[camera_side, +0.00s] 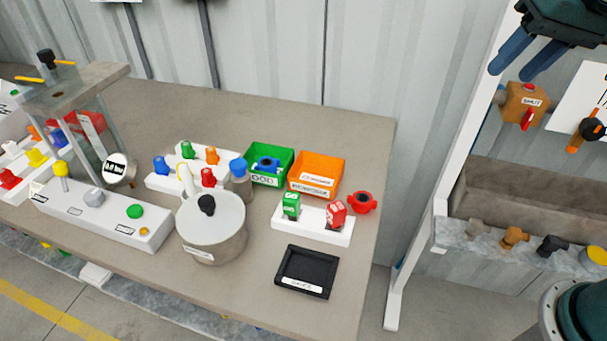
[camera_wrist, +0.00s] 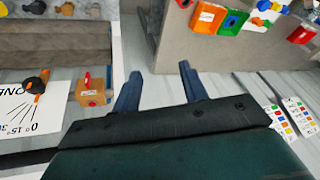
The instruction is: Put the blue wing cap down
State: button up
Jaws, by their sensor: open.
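The blue wing cap (camera_side: 267,163) lies in the green bin (camera_side: 284,153) on the table; the bin's label is partly readable as "GOOD". In the wrist view the green bin (camera_wrist: 236,18) is near the top right, with a small blue patch inside. My gripper (camera_side: 514,67) is at the upper right of the side view, high up and well away from the bin. Its two blue fingers are apart with nothing between them; they also show in the wrist view (camera_wrist: 160,75).
An orange bin (camera_side: 319,172) stands right of the green one. A red wing cap (camera_side: 363,202) lies near the table's right edge. A black tray (camera_side: 306,271) and a metal pot (camera_side: 212,230) stand in front. A brown valve block (camera_side: 524,102) is near my fingers.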

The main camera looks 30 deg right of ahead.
jog(key=s+d+f+n, duration=0.1)
jog(key=s+f+n, duration=0.1)
jog(key=s, duration=0.4)
jog(key=s+d+f+n+t, duration=0.1)
jog(key=s+f+n, duration=0.1)
jog(key=s+f, duration=0.3)
jog(key=shift+s+d, duration=0.25)
jog(key=shift+s, duration=0.15)
jog(key=shift+f, duration=0.1)
dwell(0.5)
